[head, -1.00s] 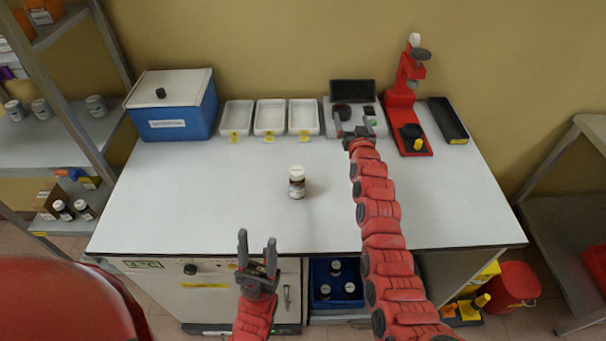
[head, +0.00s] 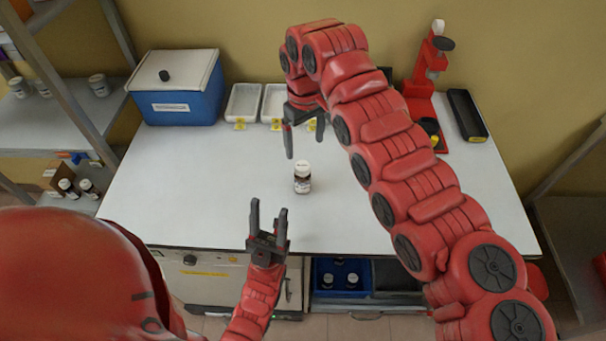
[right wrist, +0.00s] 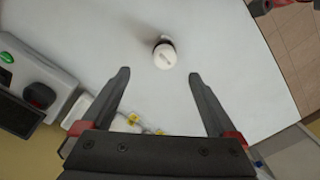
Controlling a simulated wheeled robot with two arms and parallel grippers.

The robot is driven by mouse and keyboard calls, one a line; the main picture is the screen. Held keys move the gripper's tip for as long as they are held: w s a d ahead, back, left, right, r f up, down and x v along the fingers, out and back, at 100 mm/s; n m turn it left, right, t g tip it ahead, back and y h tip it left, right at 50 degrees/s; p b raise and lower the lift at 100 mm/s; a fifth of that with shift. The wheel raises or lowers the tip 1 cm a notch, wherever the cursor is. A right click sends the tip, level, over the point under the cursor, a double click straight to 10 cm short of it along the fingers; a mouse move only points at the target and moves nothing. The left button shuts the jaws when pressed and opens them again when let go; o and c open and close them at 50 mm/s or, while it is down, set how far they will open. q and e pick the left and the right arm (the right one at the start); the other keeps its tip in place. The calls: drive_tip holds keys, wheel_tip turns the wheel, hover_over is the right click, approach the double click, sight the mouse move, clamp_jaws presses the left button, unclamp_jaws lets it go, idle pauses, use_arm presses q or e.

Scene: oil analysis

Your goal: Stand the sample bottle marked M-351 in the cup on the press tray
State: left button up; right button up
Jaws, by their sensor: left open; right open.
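A sample bottle (head: 302,178) with a white cap and dark body stands upright on the table; its label is too small to read. In the right wrist view the bottle (right wrist: 165,56) shows from above, beyond and between the open fingertips. My right gripper (head: 307,140) is open and empty, pointing down above and behind the bottle. My left gripper (head: 268,222) is open and empty near the table's front edge, below the bottle. The red press (head: 424,85) stands at the back right, partly hidden by my right arm.
A blue box (head: 178,95) with a white lid stands at the back left. White trays (head: 243,103) with yellow tags stand beside it. A black tray (head: 467,115) lies right of the press. A blue crate (head: 341,280) below the table holds bottles. The table's left part is clear.

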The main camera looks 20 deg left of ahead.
sight(304, 164)
wheel_tip(304, 164, down, 8)
drive_tip(key=p, duration=0.2)
drive_tip(key=shift+p, duration=0.35)
drive_tip(key=shift+s+f, duration=0.1)
drive_tip(key=shift+f, duration=0.15)
drive_tip(key=f+p, duration=0.1)
drive_tip(key=s+f+p, duration=0.1)
drive_tip(key=shift+p, duration=0.35)
wheel_tip(304, 164, down, 2)
drive_tip(key=shift+f, duration=0.45)
drive_tip(key=shift+w, duration=0.1)
clamp_jaws()
